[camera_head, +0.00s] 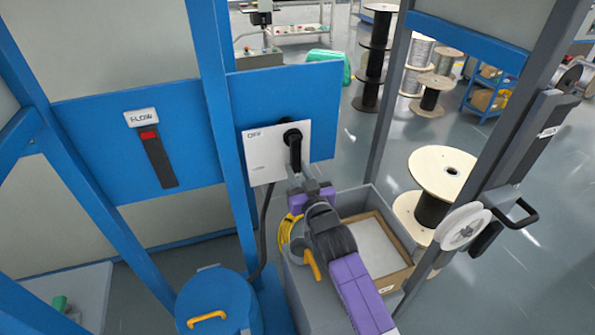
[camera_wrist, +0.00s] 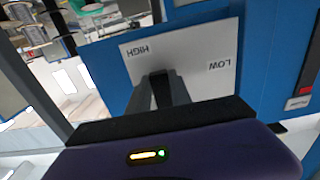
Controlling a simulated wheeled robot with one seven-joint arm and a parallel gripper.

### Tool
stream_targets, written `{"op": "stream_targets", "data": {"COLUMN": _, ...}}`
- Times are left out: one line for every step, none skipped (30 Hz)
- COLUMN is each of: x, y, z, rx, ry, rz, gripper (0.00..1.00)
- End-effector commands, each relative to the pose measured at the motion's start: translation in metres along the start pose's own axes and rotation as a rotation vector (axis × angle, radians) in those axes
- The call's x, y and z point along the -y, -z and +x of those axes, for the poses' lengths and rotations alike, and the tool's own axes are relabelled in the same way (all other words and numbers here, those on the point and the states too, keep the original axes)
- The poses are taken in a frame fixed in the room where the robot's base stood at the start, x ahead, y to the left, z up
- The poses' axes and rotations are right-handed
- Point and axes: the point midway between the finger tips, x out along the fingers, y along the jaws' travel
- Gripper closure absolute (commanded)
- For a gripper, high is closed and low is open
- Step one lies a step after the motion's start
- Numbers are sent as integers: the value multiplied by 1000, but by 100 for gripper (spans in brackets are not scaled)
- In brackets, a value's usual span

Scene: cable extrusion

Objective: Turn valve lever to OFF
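The valve lever (camera_head: 293,148) is a black handle on a round black hub, hanging roughly straight down on a white plate (camera_head: 262,160). The plate reads OFF at its upper left; smaller lettering lower down is unreadable in the head view. In the wrist view, the plate (camera_wrist: 200,50) appears upside down and reads HIGH and LOW. My gripper (camera_head: 297,182) is at the lever's lower end. In the wrist view, my gripper's grey fingers (camera_wrist: 159,92) stand either side of the dark lever (camera_wrist: 158,82). Whether they press on it is unclear.
A blue post (camera_head: 222,120) stands left of the plate. Left of it is a FLOW panel with a black slider (camera_head: 157,160). Below are a blue drum (camera_head: 218,298) and a grey bin (camera_head: 300,290) holding a cardboard box. A cable spool (camera_head: 441,172) stands to the right.

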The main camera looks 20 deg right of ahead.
Motion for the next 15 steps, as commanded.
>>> {"op": "stream_targets", "data": {"x": 0, "y": 0, "z": 0, "rx": 0, "ry": 0, "rz": 0, "gripper": 96}}
{"op": "stream_targets", "data": {"x": 0, "y": 0, "z": 0, "rx": 0, "ry": 0, "rz": 0, "gripper": 100}}
{"op": "stream_targets", "data": {"x": 0, "y": 0, "z": 0, "rx": 0, "ry": 0, "rz": 0, "gripper": 100}}
{"op": "stream_targets", "data": {"x": 0, "y": 0, "z": 0, "rx": 0, "ry": 0, "rz": 0, "gripper": 100}}
{"op": "stream_targets", "data": {"x": 0, "y": 0, "z": 0, "rx": 0, "ry": 0, "rz": 0, "gripper": 100}}
{"op": "stream_targets", "data": {"x": 0, "y": 0, "z": 0, "rx": 0, "ry": 0, "rz": 0, "gripper": 100}}
{"op": "stream_targets", "data": {"x": 0, "y": 0, "z": 0, "rx": 0, "ry": 0, "rz": 0, "gripper": 100}}
{"op": "stream_targets", "data": {"x": 0, "y": 0, "z": 0, "rx": 0, "ry": 0, "rz": 0, "gripper": 100}}
{"op": "stream_targets", "data": {"x": 0, "y": 0, "z": 0, "rx": 0, "ry": 0, "rz": 0, "gripper": 100}}
{"op": "stream_targets", "data": {"x": 0, "y": 0, "z": 0, "rx": 0, "ry": 0, "rz": 0, "gripper": 100}}
{"op": "stream_targets", "data": {"x": 0, "y": 0, "z": 0, "rx": 0, "ry": 0, "rz": 0, "gripper": 100}}
{"op": "stream_targets", "data": {"x": 0, "y": 0, "z": 0, "rx": 0, "ry": 0, "rz": 0, "gripper": 100}}
{"op": "stream_targets", "data": {"x": 0, "y": 0, "z": 0, "rx": 0, "ry": 0, "rz": 0, "gripper": 100}}
{"op": "stream_targets", "data": {"x": 0, "y": 0, "z": 0, "rx": 0, "ry": 0, "rz": 0, "gripper": 100}}
{"op": "stream_targets", "data": {"x": 0, "y": 0, "z": 0, "rx": 0, "ry": 0, "rz": 0, "gripper": 100}}
